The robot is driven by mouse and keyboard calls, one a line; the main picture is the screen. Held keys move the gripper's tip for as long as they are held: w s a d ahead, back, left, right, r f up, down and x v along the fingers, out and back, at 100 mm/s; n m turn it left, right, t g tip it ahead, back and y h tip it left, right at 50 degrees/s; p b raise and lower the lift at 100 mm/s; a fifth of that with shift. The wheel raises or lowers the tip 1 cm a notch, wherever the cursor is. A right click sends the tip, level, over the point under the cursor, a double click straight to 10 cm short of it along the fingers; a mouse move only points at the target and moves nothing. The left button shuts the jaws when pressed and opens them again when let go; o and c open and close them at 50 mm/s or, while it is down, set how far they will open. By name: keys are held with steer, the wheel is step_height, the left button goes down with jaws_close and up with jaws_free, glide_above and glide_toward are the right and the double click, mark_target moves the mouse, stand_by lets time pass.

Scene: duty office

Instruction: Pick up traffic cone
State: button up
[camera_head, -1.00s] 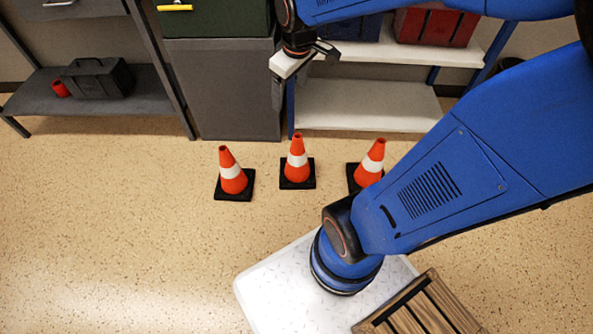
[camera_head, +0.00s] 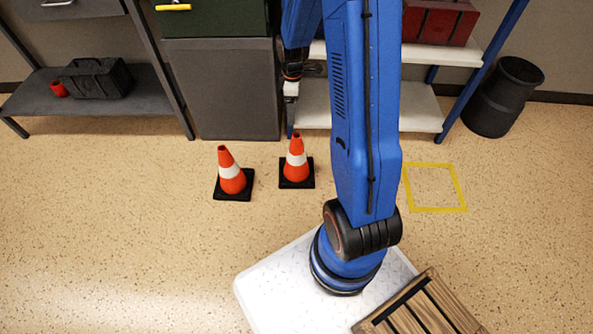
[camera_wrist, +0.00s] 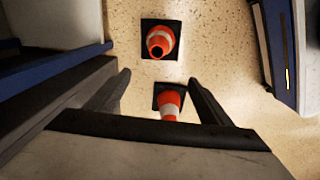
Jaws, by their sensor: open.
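Two orange-and-white traffic cones on square black bases stand upright on the floor in the head view: a left cone (camera_head: 231,178) and a middle cone (camera_head: 296,160). A third cone seen earlier at the right is hidden behind my arm. My gripper is mostly hidden in the head view, near the shelf. In the wrist view my gripper (camera_wrist: 159,78) is open and empty. One cone (camera_wrist: 170,104) shows below, between the fingers and partly covered by the gripper; another cone (camera_wrist: 160,42) stands beyond the fingertips. I cannot match these two to the head view.
A white shelf (camera_head: 420,119) with blue posts stands close behind the cones, beside a grey cabinet (camera_head: 236,100). A black bin (camera_head: 503,97) is at the right. A yellow square outline (camera_head: 435,210) marks clear floor. A wooden slatted crate (camera_head: 425,312) lies at the front.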

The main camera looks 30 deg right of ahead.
steer(key=n, duration=0.1)
glide_above(296, 136)
steer(key=s+a, duration=0.1)
steer(key=s, duration=0.1)
step_height(296, 136, down, 6)
steer(key=r, duration=0.1)
steer(key=f, duration=1.2)
steer(key=shift+w+a+f, duration=0.1)
steer(key=shift+w+f, duration=0.15)
steer(key=shift+f, duration=0.05)
steer(key=shift+s+f, duration=0.15)
steer(key=shift+f, duration=2.55)
jaws_close()
